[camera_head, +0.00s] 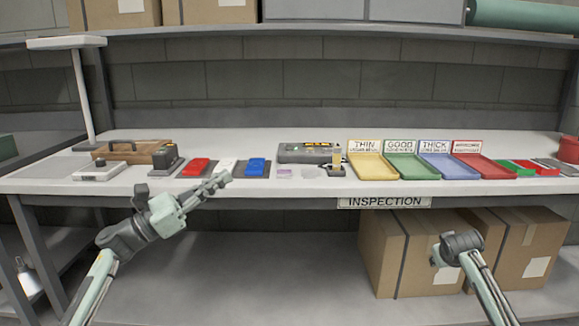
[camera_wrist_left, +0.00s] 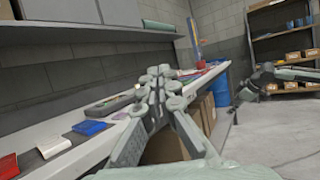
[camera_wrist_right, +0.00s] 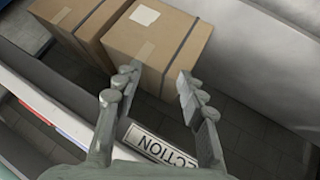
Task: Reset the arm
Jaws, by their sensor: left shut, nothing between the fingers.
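My left gripper (camera_head: 214,186) is in front of the bench edge in the head view, its fingers pointing right. In the left wrist view its fingers (camera_wrist_left: 158,88) are together with nothing between them. My right arm (camera_head: 460,248) is low in front of the boxes under the bench, and its gripper is hidden in the head view. In the right wrist view the right gripper (camera_wrist_right: 152,92) has its fingers wide apart and empty, with a cardboard box and the inspection sign seen beyond them.
The bench (camera_head: 300,191) carries red (camera_head: 195,166), white (camera_head: 227,165) and blue (camera_head: 257,166) blocks, a grey device (camera_head: 308,153), and yellow (camera_head: 372,171), green (camera_head: 411,170), blue (camera_head: 449,170) and red (camera_head: 486,168) trays. Cardboard boxes (camera_head: 385,254) stand below. The inspection sign (camera_head: 384,202) hangs on the front edge.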

